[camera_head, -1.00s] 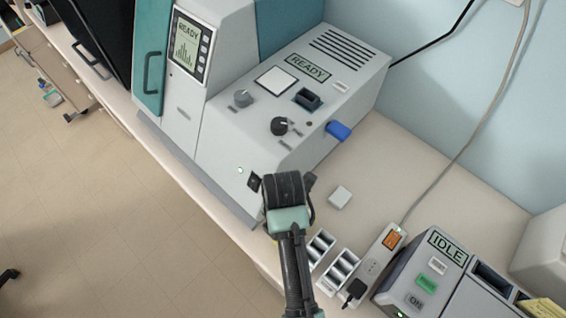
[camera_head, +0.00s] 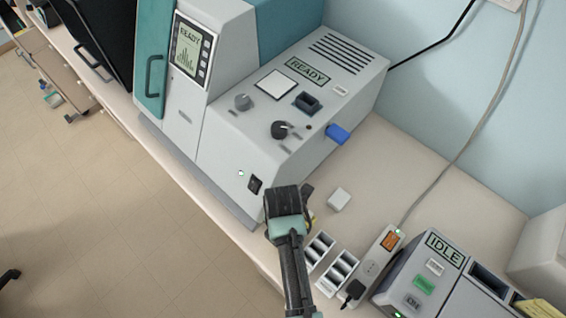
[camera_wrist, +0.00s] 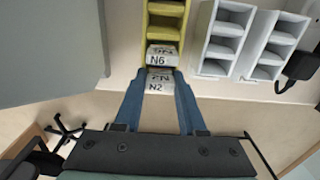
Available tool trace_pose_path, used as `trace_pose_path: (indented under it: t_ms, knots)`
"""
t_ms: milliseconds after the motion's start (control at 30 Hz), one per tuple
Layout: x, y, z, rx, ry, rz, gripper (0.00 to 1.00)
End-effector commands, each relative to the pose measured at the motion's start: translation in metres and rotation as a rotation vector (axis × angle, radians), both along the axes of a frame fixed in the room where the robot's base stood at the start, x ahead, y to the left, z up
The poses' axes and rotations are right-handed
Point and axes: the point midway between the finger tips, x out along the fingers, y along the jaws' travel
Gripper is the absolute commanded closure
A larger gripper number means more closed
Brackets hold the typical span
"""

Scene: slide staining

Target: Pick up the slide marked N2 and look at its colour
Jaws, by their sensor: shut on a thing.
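The slide marked N2 (camera_wrist: 159,86) has a pale grey label end with dark print. In the wrist view it is between the blue fingers of my gripper (camera_wrist: 159,78), which is shut on it. Its label faces the camera; the rest of it is hidden, so I see no stain colour. The slide marked N6 (camera_wrist: 162,60) sits just beyond it in a yellow rack (camera_wrist: 147,32). I cannot tell whether N2 is fully clear of that rack. In the head view my wrist hides the fingers and the slide.
Two pale racks (camera_head: 320,250) (camera_head: 339,271) stand right of my gripper, by a power strip (camera_head: 372,266). A large machine reading READY (camera_head: 307,70) is behind, with a blue tab (camera_head: 338,132). A device reading IDLE (camera_head: 446,248) is at the right. A small white block (camera_head: 339,199) lies on the bench.

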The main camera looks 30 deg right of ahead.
Motion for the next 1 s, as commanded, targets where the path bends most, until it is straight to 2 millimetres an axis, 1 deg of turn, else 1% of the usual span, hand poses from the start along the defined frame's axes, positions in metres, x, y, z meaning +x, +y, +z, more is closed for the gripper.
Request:
trace_pose_path:
  t_ms: [333,467,567,800,900,1000]
  knots:
    - [0.0,0.0,0.001,-0.001,-0.001,0.0,1.0]
    - [0.001,0.0,0.009,-0.001,-0.003,0.0,1.0]
    - [0.002,0.0,0.023,-0.002,-0.006,0.001,1.0]
    - [0.002,-0.001,0.069,-0.003,-0.007,0.0,1.0]
    - [0.002,0.0,0.085,-0.001,-0.005,0.001,1.0]
    - [0.001,0.0,0.095,-0.001,-0.004,0.001,1.0]
